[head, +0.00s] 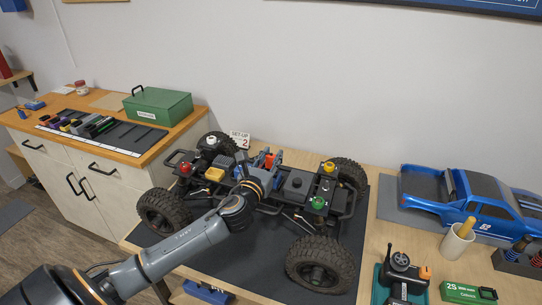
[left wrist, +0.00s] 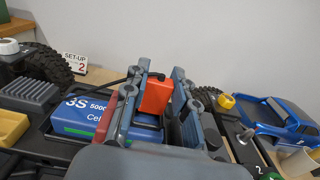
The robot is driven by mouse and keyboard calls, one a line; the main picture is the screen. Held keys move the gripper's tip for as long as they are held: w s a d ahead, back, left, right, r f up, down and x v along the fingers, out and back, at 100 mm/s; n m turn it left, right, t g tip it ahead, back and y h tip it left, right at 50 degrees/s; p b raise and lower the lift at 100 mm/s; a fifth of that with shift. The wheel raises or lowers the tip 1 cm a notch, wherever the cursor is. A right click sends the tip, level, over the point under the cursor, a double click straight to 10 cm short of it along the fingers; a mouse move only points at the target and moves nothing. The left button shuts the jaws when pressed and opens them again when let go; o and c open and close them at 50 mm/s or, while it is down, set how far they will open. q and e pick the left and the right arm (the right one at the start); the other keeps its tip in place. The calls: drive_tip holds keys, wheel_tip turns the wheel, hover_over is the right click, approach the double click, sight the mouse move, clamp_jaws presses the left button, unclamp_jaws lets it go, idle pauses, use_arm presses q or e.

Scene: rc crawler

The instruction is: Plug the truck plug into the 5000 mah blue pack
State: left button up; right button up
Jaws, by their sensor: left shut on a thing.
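My left gripper (head: 262,174) is over the middle of the truck chassis (head: 295,184), its jaws shut on the orange truck plug. In the left wrist view the plug (left wrist: 155,94) sits between the two fingers, with a dark cable at its top. The blue pack (left wrist: 84,116), marked 3S 5000, lies in the chassis just left of and below the plug. A red part (left wrist: 105,120) stands beside the near finger, over the pack. The fingers hide the pack's right end, so I cannot tell whether plug and pack touch. My right gripper is not in view.
A SET-UP 2 card (head: 240,139) stands behind the truck. A green box (head: 158,105) is on the left cabinet.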

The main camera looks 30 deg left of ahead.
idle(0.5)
use_arm(q)
drive_tip(key=shift+r, duration=0.1)
drive_tip(key=shift+p, duration=0.45)
idle(0.5)
idle(0.6)
drive_tip(key=shift+f+b, duration=0.7)
drive_tip(key=shift+f, duration=0.65)
drive_tip(key=o, duration=0.9)
drive_tip(key=shift+r, duration=0.1)
